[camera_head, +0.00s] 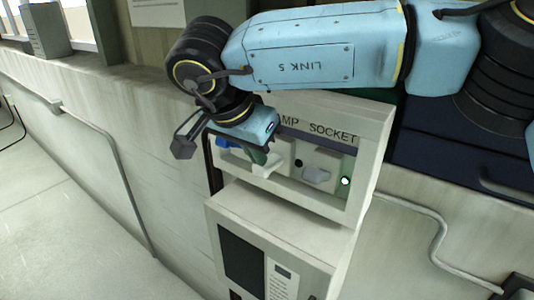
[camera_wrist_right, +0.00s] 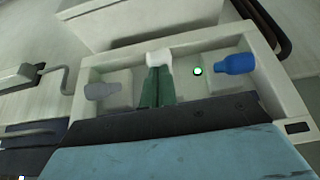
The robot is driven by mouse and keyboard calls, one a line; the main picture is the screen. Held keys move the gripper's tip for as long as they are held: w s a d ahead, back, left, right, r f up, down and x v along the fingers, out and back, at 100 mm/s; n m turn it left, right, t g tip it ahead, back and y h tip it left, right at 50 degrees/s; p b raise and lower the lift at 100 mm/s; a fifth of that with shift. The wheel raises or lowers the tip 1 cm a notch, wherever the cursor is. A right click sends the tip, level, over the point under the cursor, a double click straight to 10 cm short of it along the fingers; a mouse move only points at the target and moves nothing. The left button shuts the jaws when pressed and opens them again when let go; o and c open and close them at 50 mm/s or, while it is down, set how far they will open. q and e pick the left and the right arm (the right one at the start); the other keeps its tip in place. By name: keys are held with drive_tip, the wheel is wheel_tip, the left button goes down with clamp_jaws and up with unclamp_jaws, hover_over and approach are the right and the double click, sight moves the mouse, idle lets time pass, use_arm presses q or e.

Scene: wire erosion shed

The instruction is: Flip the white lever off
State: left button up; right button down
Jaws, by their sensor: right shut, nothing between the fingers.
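The white lever (camera_wrist_right: 158,57) is the middle one of three on the socket panel. In the wrist view it lies straight ahead of my right gripper's green fingertips (camera_wrist_right: 158,70). The fingers are shut together with nothing between them. The tips look at or very near the lever; I cannot tell if they touch. In the head view my right gripper (camera_head: 260,157) reaches down into the panel recess and partly hides the white lever (camera_head: 267,169). My left gripper is not in view.
A blue lever (camera_wrist_right: 235,63) and a grey lever (camera_wrist_right: 102,91) flank the white one. A lit green lamp (camera_wrist_right: 197,71) sits between white and blue. Another green lamp (camera_head: 345,181) glows beside the grey lever. The recess has a raised pale frame (camera_head: 372,170). A lower cabinet (camera_head: 312,245) stands below.

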drive_tip(key=shift+s+a+f+b, duration=0.2)
drive_tip(key=shift+f+b, duration=0.25)
drive_tip(key=shift+f, duration=0.3)
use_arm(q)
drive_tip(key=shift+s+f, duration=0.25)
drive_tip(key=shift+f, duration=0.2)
use_arm(e)
drive_tip(key=shift+d+r, duration=0.1)
drive_tip(key=shift+r, duration=0.1)
drive_tip(key=shift+w, duration=0.1)
drive_tip(key=shift+w+d+r+p, duration=0.4)
drive_tip(key=shift+w+p, duration=0.15)
drive_tip(key=shift+p, duration=0.1)
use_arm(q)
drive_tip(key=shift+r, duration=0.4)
use_arm(e)
drive_tip(key=shift+a, duration=0.1)
